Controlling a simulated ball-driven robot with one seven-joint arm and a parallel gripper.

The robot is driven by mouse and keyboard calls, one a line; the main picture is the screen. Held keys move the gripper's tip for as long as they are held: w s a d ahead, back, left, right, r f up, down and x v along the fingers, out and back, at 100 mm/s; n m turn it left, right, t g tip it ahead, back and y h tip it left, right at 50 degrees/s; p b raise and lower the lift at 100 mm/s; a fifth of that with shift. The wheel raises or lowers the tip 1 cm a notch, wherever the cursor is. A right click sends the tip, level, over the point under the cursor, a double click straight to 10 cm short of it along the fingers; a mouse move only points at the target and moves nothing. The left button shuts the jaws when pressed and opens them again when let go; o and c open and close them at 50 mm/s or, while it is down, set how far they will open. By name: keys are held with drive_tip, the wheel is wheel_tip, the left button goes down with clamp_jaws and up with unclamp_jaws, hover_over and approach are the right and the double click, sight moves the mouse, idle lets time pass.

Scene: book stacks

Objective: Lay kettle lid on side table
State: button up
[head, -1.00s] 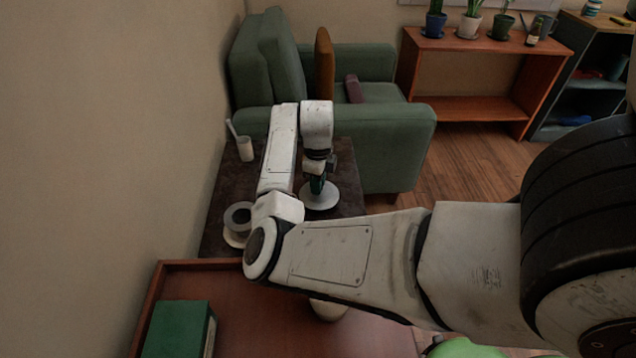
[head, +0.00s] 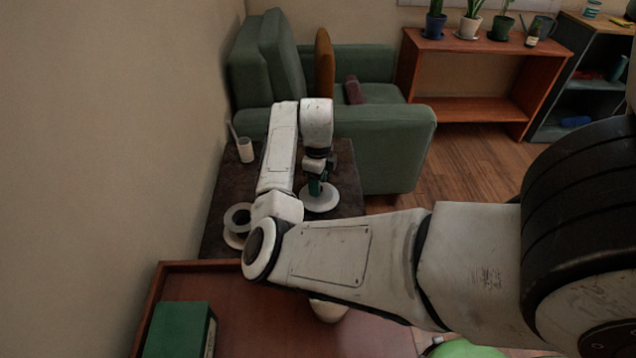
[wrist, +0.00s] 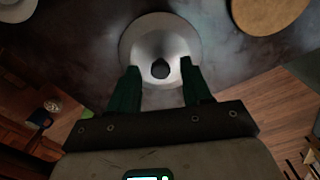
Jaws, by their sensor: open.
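The kettle lid (head: 319,198) is a pale, round disc on the dark side table (head: 345,165); it appears to lie flat. In the wrist view the lid (wrist: 160,32) shows as a grey-white disc with a dark knob. My gripper (head: 316,188) is directly over the lid, pointing down. In the wrist view my gripper (wrist: 160,82) is open, with one green finger on each side of the knob. The fingers look apart from the knob. Part of the table is hidden behind my arm.
A white cup (head: 246,150) with a stick in it stands at the table's back left. A grey round vessel (head: 238,218) sits at the left edge. A green armchair (head: 385,150) stands behind the table. A green book (head: 178,328) lies on the nearer reddish surface (head: 260,325).

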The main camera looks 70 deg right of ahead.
wheel_tip(320, 180, up, 11)
drive_tip(key=p, duration=0.1)
drive_tip(key=shift+r+p, duration=0.15)
drive_tip(key=shift+p, duration=0.2)
idle(0.5)
